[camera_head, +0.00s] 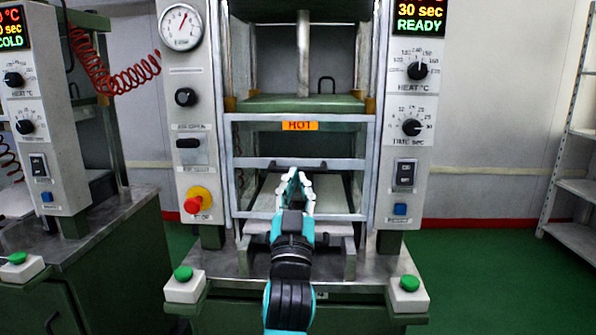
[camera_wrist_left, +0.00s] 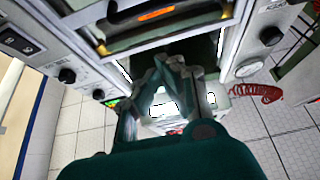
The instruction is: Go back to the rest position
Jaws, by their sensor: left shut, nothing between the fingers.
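My left gripper (camera_head: 294,183) reaches up the middle of the head view, in front of the lower opening of the press (camera_head: 405,130). Its fingers are shut with nothing between them. In the left wrist view the gripper (camera_wrist_left: 172,70) shows from behind, with the press front and its orange label beyond it. A pale plate (camera_head: 330,192) lies in the lower opening behind the fingers. The fingers hide part of the plate, and I cannot tell if they touch anything. My right gripper is in neither view.
A green button (camera_head: 183,273) and another green button (camera_head: 409,283) stand at the press's front corners. A red stop button (camera_head: 193,205) is on the left panel. A second press (camera_head: 45,130) stands at left. A shelf rack (camera_head: 570,185) stands at right, with open green floor (camera_head: 490,280) before it.

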